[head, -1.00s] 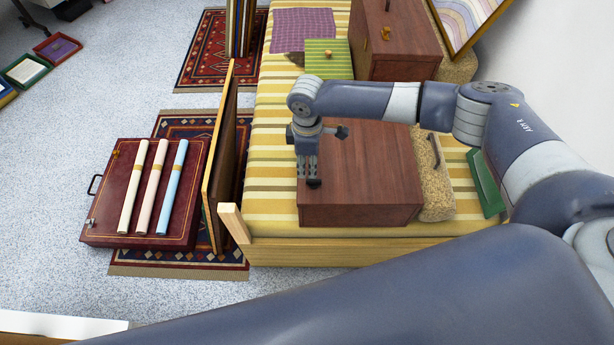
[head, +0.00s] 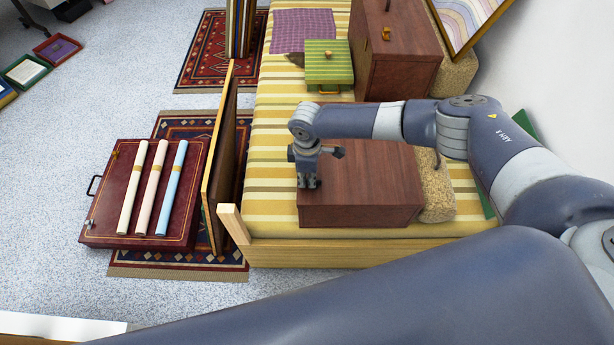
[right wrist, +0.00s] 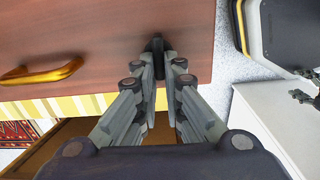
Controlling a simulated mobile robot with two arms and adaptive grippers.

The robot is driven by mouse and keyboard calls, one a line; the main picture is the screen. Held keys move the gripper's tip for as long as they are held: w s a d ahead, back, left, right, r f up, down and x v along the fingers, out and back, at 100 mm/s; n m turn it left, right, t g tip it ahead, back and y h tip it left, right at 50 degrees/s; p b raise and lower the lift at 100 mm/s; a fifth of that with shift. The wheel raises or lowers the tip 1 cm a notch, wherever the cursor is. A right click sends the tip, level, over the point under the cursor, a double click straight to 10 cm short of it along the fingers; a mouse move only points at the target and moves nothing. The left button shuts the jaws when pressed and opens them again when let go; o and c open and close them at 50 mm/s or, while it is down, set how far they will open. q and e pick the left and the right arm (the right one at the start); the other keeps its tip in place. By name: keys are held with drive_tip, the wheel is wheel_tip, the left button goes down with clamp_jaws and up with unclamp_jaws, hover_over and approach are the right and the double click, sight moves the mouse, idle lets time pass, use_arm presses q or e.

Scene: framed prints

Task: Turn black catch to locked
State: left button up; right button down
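A brown wooden box (head: 365,180) lies on the striped bench. Its wooden face (right wrist: 75,25) fills the upper left of the right wrist view, with a brass handle (right wrist: 40,75). A small black catch (right wrist: 157,44) sits near the face's lower edge. My right gripper (head: 308,184) is at the left side of the box in the head view, where it hides the catch. In the right wrist view its fingertips (right wrist: 160,62) are close together on either side of the catch, apparently shut on it. The catch's exact angle is hard to tell. My left gripper is not in view.
A green striped case (head: 330,62) and a taller wooden box (head: 398,55) stand behind on the bench (head: 275,160). A framed panel (head: 220,160) leans at its left edge. A red case (head: 105,215) with several rolled tubes lies on the floor.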

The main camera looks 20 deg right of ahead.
drive_tip(key=shift+r, duration=0.1)
drive_tip(key=m+p, duration=0.3)
drive_tip(key=shift+w+d+r, duration=0.1)
drive_tip(key=shift+w, duration=0.1)
drive_tip(key=m+p, duration=0.2)
drive_tip(key=m, duration=0.1)
drive_tip(key=m+p, duration=0.1)
drive_tip(key=shift+w+d+m, duration=0.25)
drive_tip(key=shift+m, duration=0.15)
drive_tip(key=m+p, duration=0.1)
drive_tip(key=m, duration=0.1)
drive_tip(key=m+p, duration=0.1)
drive_tip(key=m, duration=0.1)
drive_tip(key=shift+w+d+m, duration=0.15)
drive_tip(key=shift+d+m, duration=0.15)
drive_tip(key=shift+d, duration=0.05)
drive_tip(key=m+p, duration=0.1)
drive_tip(key=m, duration=0.1)
drive_tip(key=d+m+p, duration=0.1)
drive_tip(key=m, duration=0.2)
drive_tip(key=shift+p, duration=0.35)
drive_tip(key=shift+w, duration=0.1)
drive_tip(key=c, duration=1.7)
unclamp_jaws()
